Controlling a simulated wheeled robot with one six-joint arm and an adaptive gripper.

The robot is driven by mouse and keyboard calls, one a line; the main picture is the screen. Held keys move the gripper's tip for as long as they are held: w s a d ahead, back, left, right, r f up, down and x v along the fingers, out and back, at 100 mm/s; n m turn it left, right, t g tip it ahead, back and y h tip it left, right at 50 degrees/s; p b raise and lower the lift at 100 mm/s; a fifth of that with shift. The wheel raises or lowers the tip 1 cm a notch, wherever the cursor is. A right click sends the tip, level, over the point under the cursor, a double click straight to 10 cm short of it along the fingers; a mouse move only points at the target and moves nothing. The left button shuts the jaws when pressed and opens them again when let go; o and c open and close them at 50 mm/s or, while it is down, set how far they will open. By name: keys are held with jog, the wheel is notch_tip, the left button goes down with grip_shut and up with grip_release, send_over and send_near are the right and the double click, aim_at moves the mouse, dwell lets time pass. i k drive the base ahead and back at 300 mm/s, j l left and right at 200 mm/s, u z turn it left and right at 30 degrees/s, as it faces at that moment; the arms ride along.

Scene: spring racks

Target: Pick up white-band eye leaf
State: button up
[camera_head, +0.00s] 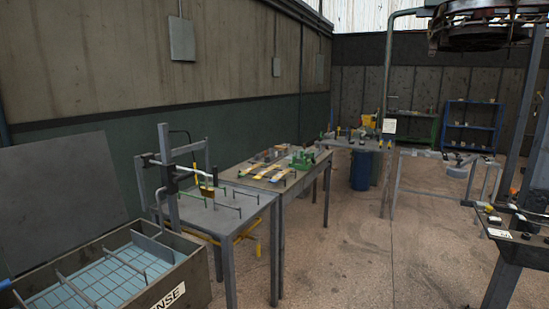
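I cannot pick out the white-band eye leaf for certain from this distance. Several flat strips (268,173) with yellow and pale parts lie on the middle table (262,184), next to a green fixture (303,160). They are too small to tell bands or eyes apart. Dark bars with pale marks also lie on the bench at the right edge (520,236), too small to name. My gripper is not in view.
An open crate (190,280) with dividers and a blue lining stands at the front left. A grey table (250,202) with upright pegs and a post stands behind it. A blue barrel (361,170) and blue shelves (470,127) are farther back. The central floor is clear.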

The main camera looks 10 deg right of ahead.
aim_at(280, 152)
jog(key=u, duration=0.5)
jog(key=l+u, duration=0.1)
jog(key=u, duration=0.4)
jog(key=i+l+u, duration=0.1)
jog(key=u, duration=0.95)
jog(key=l+u, duration=0.1)
jog(key=u, duration=0.9)
jog(key=k+l+u, duration=0.1)
jog(key=u, duration=0.95)
jog(key=k+l+u, duration=0.1)
jog(key=u, duration=0.35)
jog(key=k+u, duration=0.15)
jog(key=u, duration=0.3)
jog(key=k+l+u, duration=0.25)
jog(key=k, duration=0.55)
jog(key=k+j, duration=0.15)
jog(key=k, duration=0.7)
jog(key=k+j, duration=0.1)
jog(key=k, duration=0.75)
jog(key=k+l, duration=0.15)
jog(key=k, duration=0.45)
jog(key=k+l+u, duration=0.15)
jog(key=k, duration=0.5)
jog(key=k+l, duration=0.15)
jog(key=k, duration=0.45)
